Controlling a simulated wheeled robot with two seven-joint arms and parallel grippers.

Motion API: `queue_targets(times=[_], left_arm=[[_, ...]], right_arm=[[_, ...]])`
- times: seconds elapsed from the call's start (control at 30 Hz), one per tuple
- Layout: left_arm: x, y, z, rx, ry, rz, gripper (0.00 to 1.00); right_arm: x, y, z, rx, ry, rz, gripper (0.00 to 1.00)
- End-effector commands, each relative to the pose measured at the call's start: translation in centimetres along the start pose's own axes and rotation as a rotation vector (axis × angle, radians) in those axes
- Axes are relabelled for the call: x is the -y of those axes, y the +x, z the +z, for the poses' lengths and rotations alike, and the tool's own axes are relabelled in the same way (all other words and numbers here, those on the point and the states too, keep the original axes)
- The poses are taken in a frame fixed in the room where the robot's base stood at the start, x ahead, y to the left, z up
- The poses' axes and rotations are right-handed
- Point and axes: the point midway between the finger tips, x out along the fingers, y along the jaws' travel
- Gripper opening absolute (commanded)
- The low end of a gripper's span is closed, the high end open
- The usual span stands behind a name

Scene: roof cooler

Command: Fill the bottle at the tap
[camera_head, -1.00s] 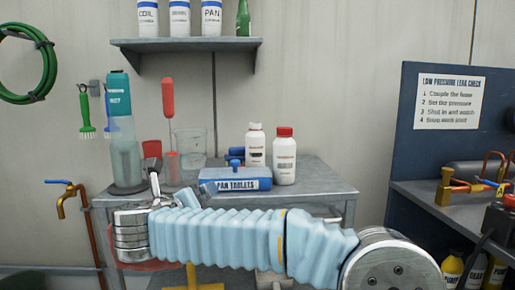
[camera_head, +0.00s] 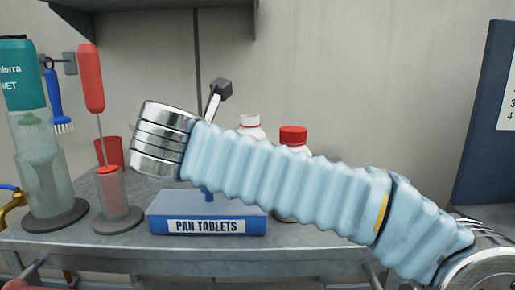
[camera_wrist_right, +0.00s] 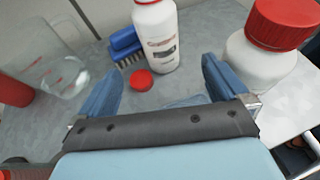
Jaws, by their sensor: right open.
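A white bottle (camera_head: 249,121) with a white top and a white bottle with a red cap (camera_head: 293,136) stand behind my right arm, their lower parts mostly hidden. In the right wrist view, the white-topped bottle (camera_wrist_right: 157,38) stands beyond the fingers, and the red-capped one (camera_wrist_right: 262,50) is at the right. My right gripper (camera_wrist_right: 165,78) is open and empty, with bench top between its blue fingers. The arm hides most of it in the head view. The brass tap (camera_head: 12,205) with a blue handle is at the left edge, partly cut off. My left gripper is not in view.
A blue PAN TABLETS box (camera_head: 180,222) sits at the bench front. A teal-labelled clear bottle (camera_head: 42,170) and a red-handled tool in a holder (camera_head: 117,200) stand left. The wrist view shows a blue brush (camera_wrist_right: 125,44), a loose red cap (camera_wrist_right: 141,80) and a clear jug (camera_wrist_right: 55,75).

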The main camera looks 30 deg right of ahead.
Motion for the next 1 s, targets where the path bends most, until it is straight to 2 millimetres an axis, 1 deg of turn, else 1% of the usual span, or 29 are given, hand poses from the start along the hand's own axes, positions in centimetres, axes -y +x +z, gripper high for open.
queue_targets(times=[0.07, 0.17, 0.3, 0.4, 0.63, 0.8, 0.87, 1.0], left_arm=[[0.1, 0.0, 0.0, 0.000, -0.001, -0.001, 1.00], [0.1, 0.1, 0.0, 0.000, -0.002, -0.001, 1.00], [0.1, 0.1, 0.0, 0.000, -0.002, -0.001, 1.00], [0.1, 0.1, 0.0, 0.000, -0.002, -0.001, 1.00], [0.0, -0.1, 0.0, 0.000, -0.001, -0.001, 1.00], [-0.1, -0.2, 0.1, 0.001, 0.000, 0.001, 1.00], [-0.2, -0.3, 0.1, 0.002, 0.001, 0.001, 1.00], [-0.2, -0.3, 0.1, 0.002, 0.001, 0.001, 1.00]], right_arm=[[0.1, 0.7, 0.0, -0.003, 0.006, -0.003, 1.00], [0.2, 2.6, -0.1, -0.005, 0.006, -0.006, 1.00], [0.2, 5.7, 0.0, -0.004, 0.005, -0.006, 1.00], [0.1, 7.3, 0.0, -0.003, 0.005, -0.004, 1.00], [0.0, 9.4, 0.1, -0.004, 0.004, -0.003, 1.00], [-0.1, 12.2, 0.1, -0.004, 0.003, -0.004, 1.00], [-0.1, 12.9, 0.1, -0.003, 0.003, -0.004, 1.00], [-0.2, 13.7, 0.1, -0.002, 0.004, -0.001, 1.00]])
